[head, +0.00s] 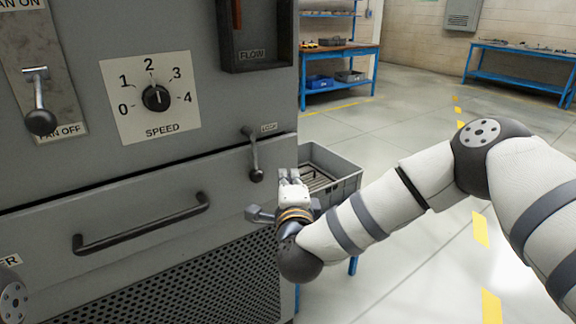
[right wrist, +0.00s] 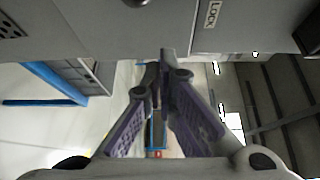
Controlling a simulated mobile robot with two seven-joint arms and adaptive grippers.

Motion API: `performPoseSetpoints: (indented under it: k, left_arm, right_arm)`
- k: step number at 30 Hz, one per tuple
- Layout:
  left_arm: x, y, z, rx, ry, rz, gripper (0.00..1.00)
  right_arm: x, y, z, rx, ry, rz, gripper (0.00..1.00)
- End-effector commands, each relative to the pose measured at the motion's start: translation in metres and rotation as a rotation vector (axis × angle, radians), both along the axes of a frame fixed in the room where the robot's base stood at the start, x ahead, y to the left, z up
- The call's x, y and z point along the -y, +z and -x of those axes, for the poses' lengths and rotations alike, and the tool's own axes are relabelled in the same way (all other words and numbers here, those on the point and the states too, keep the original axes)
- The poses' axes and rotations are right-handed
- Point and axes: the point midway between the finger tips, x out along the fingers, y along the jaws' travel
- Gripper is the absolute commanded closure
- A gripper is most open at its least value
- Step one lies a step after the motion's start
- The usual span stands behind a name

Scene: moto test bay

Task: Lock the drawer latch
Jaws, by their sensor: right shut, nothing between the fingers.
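The drawer (head: 60,215) looks closed and has a long black handle (head: 142,226). My right gripper (head: 289,174) is shut and empty, to the right of the latch knob and about level with it, apart from it. Its closed fingers (right wrist: 163,68) show in the right wrist view. My left gripper is out of view.
A speed dial (head: 157,98), a fan lever (head: 40,110) and a flow housing (head: 255,55) are above the drawer. A grey crate (head: 345,185) stands behind my right gripper. Blue workbenches (head: 340,65) stand farther back, with open floor between.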

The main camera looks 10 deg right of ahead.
Motion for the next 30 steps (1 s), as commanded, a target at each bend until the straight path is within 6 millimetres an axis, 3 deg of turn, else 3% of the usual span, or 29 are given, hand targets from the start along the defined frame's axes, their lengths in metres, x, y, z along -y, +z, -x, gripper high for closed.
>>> performPoseSetpoints:
  k: [3, 9, 20, 22, 23, 26, 29, 30]
  left_arm:
    - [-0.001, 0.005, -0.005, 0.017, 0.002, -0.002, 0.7]
    - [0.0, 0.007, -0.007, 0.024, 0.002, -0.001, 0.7]
    - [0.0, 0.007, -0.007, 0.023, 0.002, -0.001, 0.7]
    - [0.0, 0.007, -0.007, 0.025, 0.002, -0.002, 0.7]
    - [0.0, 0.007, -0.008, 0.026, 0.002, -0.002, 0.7]
    - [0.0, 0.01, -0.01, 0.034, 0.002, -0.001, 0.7]
    - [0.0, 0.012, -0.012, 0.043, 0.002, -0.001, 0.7]
    - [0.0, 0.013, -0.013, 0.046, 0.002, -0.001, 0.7]
  right_arm:
    - [-0.006, 0.003, 0.026, 0.001, 0.004, -0.001, 1.0]
    - [-0.009, 0.001, 0.05, 0.001, 0.001, 0.0, 1.0]
    - [-0.01, -0.001, 0.054, -0.001, 0.001, 0.001, 1.0]
    - [-0.014, -0.01, 0.058, -0.029, 0.024, 0.025, 1.0]
    - [-0.018, -0.02, 0.062, -0.06, 0.05, 0.051, 1.0]
    - [-0.038, -0.08, 0.096, -0.242, 0.208, 0.208, 1.0]
    - [-0.05, -0.156, 0.16, -0.486, 0.435, 0.415, 1.0]
    - [-0.049, -0.183, 0.189, -0.58, 0.525, 0.494, 1.0]
